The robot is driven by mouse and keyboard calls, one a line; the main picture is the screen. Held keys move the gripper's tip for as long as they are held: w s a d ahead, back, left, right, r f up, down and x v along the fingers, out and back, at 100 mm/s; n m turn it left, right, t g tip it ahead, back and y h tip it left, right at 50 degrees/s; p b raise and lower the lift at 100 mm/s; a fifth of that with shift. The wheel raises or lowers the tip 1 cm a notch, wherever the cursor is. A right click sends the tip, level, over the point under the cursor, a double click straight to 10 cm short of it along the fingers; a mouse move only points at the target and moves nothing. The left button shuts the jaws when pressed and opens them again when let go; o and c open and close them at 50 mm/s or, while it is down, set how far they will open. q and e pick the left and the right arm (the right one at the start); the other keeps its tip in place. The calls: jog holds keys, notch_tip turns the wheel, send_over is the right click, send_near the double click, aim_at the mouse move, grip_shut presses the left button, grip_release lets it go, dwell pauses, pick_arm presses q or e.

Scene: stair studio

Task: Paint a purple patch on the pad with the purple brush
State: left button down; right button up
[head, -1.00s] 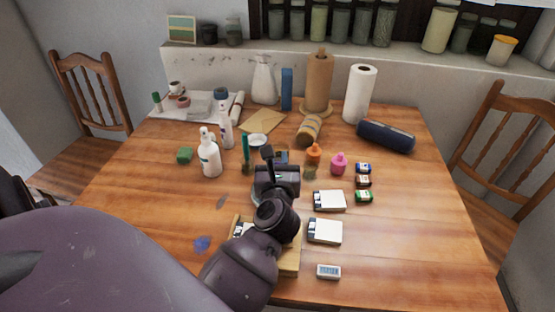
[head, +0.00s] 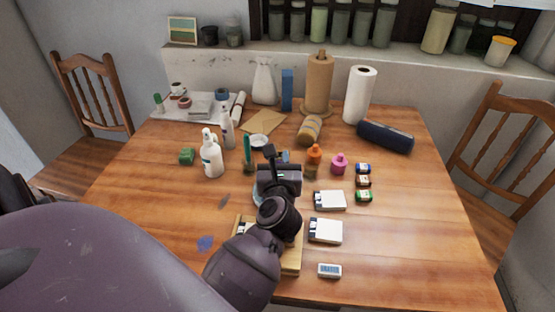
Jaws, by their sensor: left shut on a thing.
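My left arm comes in from the lower left, and my left gripper (head: 272,168) is over the middle of the table, seen from behind. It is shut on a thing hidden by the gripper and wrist. No purple brush can be made out. A wooden board (head: 291,262) lies under my forearm, mostly covered. Two white pad-like blocks with dark left ends lie right of the arm, one farther back (head: 331,200) and one nearer (head: 327,231). I cannot tell which thing is the pad. A purple-blue smear (head: 205,243) is on the table left of my arm. My right gripper is not in view.
A small display (head: 329,270) lies near the front. The table's right front is clear.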

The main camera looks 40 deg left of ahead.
pick_arm(q)
notch_tip(320, 180, up, 6)
jog(key=p, duration=0.5)
jog(key=shift+r, duration=0.25)
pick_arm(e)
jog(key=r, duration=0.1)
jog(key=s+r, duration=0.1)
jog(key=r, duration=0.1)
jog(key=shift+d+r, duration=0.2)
pick_arm(q)
jog(key=shift+f, duration=0.1)
jog(key=shift+d, duration=0.1)
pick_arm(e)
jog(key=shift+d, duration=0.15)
